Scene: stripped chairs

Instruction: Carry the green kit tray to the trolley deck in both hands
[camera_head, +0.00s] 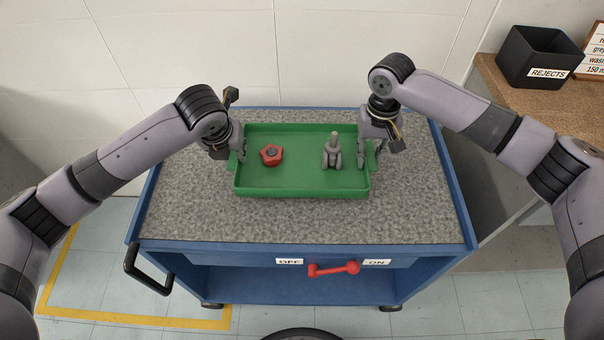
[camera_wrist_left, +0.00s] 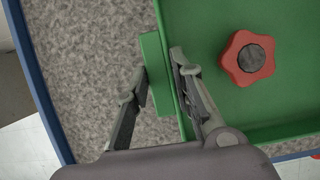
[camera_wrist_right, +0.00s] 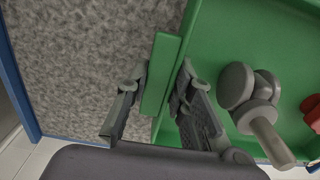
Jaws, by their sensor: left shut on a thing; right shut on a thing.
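The green kit tray (camera_head: 300,190) is over the grey speckled deck of the blue trolley (camera_head: 400,215), level, near the middle and back; I cannot tell whether it touches the deck. It holds a red star-shaped knob (camera_head: 271,155) on the left and a grey metal part with a stem (camera_head: 333,155) on the right. My left gripper (camera_head: 238,158) is shut on the tray's left handle (camera_wrist_left: 155,75). My right gripper (camera_head: 368,155) is shut on the tray's right handle (camera_wrist_right: 161,75). In both wrist views the handles lie between the fingers.
A black REJECTS bin (camera_head: 540,57) stands on a brown bench at the right. The trolley's front has a red lever (camera_head: 335,269) between OFF and ON labels and a black handle (camera_head: 148,272) at left. A white wall is behind. Bare deck shows around the tray.

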